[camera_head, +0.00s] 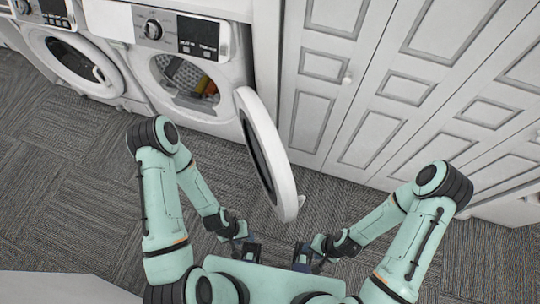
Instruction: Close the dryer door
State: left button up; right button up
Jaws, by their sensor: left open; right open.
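A white dryer (208,122) stands at the upper middle. Its round door (273,130) is swung wide open to the right, hinged at the right side of the opening, and is seen nearly edge-on. The drum opening (170,85) shows colourful items inside. My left gripper (247,247) is low in the view, in front of my body and apart from the door, to the left of its lower end. My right gripper (305,258) is just right of it, below the door's lower end and apart from it. Both are small and dark; both are open and hold nothing visible.
Another white machine (110,92) with a round door stands at the left. White panelled cabinets (340,75) run along the right, close to the open door. Bare grey carpet tile (75,190) lies in front of the machines.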

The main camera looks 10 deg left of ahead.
aim_at(266, 150)
jog(key=l+u, duration=0.35)
jog(key=l, duration=0.15)
jog(key=l+u, duration=0.3)
jog(key=l, duration=0.2)
jog(key=l+u, duration=0.7)
jog(key=k+l+u, duration=0.1)
jog(key=l+u, duration=0.15)
jog(key=u, duration=0.15)
